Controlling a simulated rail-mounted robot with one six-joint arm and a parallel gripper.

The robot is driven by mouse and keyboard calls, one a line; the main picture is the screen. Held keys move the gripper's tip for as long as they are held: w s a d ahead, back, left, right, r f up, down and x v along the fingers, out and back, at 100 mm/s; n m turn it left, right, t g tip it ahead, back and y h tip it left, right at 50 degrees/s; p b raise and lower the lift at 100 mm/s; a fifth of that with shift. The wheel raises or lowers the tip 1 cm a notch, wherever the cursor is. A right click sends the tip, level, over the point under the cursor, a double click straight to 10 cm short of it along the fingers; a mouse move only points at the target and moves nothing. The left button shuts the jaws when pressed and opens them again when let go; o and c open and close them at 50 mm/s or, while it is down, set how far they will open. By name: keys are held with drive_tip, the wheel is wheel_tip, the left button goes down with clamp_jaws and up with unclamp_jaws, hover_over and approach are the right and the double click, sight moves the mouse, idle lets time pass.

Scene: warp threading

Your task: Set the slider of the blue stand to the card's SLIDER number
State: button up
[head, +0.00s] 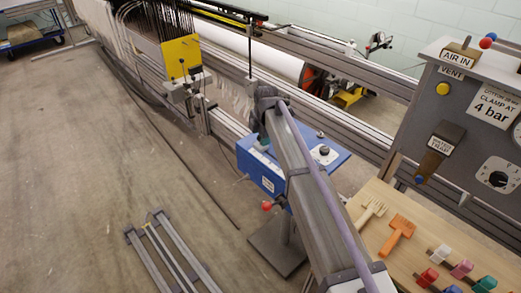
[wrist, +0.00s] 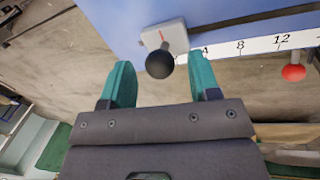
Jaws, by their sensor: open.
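The blue stand (head: 325,163) is partly hidden behind my arm in the head view. In the wrist view its blue face (wrist: 235,8) carries a white scale (wrist: 262,45) reading 4, 8 and 12. The slider is a grey block (wrist: 174,36) with a red line and a black ball knob (wrist: 160,64). It sits left of the 4 and covers part of the scale. My gripper (wrist: 160,70) is open, with its teal fingers on either side of the knob; contact is not visible. I cannot make out a card with a SLIDER number.
A grey panel (head: 450,110) with signs stands at the right, above a wooden board (head: 370,232) holding combs and coloured blocks. A metal frame (head: 165,255) lies on open floor at the left.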

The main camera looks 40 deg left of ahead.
drive_tip(key=shift+a+f+b, duration=0.25)
drive_tip(key=shift+f+b, duration=0.2)
drive_tip(key=shift+f, duration=0.75)
drive_tip(key=shift+r, duration=0.1)
drive_tip(key=shift+c, duration=0.3)
clamp_jaws()
